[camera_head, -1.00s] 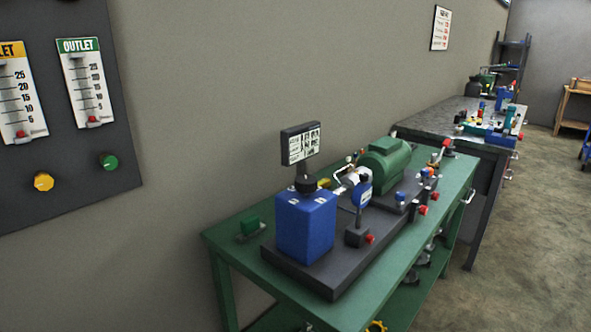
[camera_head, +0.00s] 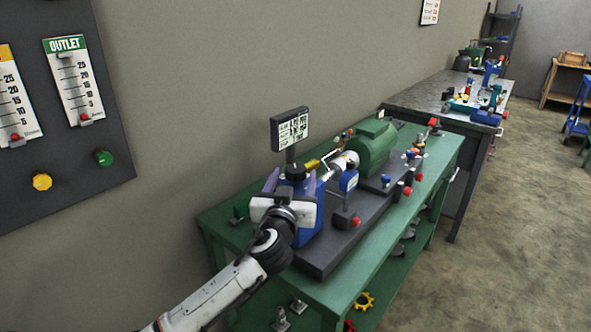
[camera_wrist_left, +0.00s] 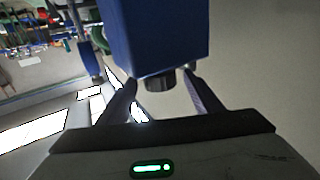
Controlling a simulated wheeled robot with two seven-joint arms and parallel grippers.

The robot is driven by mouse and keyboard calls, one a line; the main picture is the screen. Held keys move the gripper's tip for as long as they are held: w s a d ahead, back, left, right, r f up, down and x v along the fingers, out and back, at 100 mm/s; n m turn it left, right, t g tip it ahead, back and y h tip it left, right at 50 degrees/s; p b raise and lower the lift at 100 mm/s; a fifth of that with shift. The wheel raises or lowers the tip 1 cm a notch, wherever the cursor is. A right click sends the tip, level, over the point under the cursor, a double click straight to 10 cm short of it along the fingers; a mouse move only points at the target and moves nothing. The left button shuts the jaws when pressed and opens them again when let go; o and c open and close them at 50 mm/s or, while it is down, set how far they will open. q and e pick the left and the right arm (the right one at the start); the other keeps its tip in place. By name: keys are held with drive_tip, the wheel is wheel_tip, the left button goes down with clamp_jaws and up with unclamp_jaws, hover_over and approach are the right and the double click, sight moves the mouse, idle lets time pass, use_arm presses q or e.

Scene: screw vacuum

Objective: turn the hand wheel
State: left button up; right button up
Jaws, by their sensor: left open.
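A black round knob (camera_head: 295,173) sits on top of a blue box-shaped unit (camera_head: 308,222) on the green bench; it looks like the hand wheel, though I cannot be sure. It also shows in the left wrist view (camera_wrist_left: 160,81). My left gripper (camera_head: 290,180) is open in front of the blue unit and partly hides it. In the left wrist view, its fingertips (camera_wrist_left: 160,77) are on either side of the knob, with gaps visible; I cannot tell whether they are level with it in depth. My right gripper is not in view.
A small sign (camera_head: 290,129) stands just behind the knob. A yellow wheel (camera_head: 364,301) lies low on the shelf.

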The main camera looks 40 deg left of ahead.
sight(297, 176)
use_arm(q)
drive_tip(key=shift+x, duration=1.45)
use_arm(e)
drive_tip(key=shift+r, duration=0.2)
use_arm(q)
drive_tip(key=shift+c, duration=0.5)
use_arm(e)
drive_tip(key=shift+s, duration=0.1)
